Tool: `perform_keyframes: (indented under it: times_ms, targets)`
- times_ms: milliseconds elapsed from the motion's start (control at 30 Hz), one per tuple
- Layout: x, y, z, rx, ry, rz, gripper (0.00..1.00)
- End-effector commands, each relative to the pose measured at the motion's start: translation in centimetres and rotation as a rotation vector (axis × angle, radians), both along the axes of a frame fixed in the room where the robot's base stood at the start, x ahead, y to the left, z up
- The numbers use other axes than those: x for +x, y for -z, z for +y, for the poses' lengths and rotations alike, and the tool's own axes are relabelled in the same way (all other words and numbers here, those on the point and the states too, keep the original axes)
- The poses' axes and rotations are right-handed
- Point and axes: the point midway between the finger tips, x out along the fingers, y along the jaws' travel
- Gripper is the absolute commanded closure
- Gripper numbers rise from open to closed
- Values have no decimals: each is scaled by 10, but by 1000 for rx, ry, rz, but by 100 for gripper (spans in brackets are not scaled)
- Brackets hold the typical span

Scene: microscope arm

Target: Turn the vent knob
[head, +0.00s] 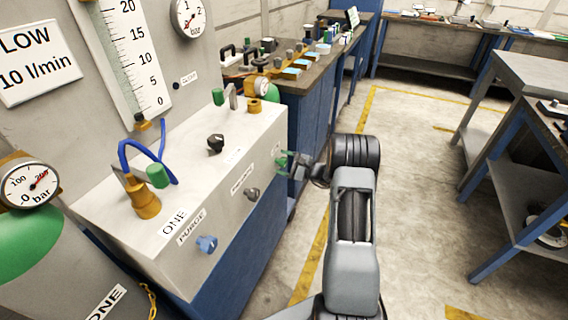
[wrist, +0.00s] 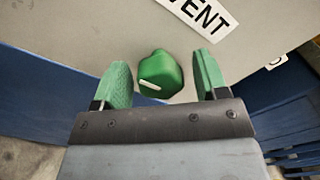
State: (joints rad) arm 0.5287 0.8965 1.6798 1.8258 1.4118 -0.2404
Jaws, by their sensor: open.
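The vent knob is a green knob (wrist: 163,70) with a white pointer line, on the pale panel in the wrist view. Part of a label reading "VENT" (wrist: 200,15) shows just above it. My gripper (wrist: 160,60) is open, with one green finger on each side of the knob and a visible gap on both sides. In the head view my gripper (head: 284,164) is at the front face of the grey box (head: 140,240), near its far right end. There I cannot tell the knob apart from the green fingers.
The same front face carries a blue knob (head: 206,243) by "PURGE" and a dark grey knob (head: 252,193). A black knob (head: 215,143) is on top. A cluttered workbench (head: 325,70) stands beyond. The floor (head: 410,190) to the right is open.

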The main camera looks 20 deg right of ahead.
Motion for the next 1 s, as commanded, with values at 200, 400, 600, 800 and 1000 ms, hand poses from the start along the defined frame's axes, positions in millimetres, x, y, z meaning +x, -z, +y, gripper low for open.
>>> perform_keyframes:
  times_ms: [200,400,600,800,1000]
  targets:
    - [1,0,1,0,0,0,33]
    - [1,0,0,0,0,0,47]
    - [0,0,0,0,0,0,66]
    - [0,0,0,0,0,0,83]
    - [0,0,0,16,0,15,83]
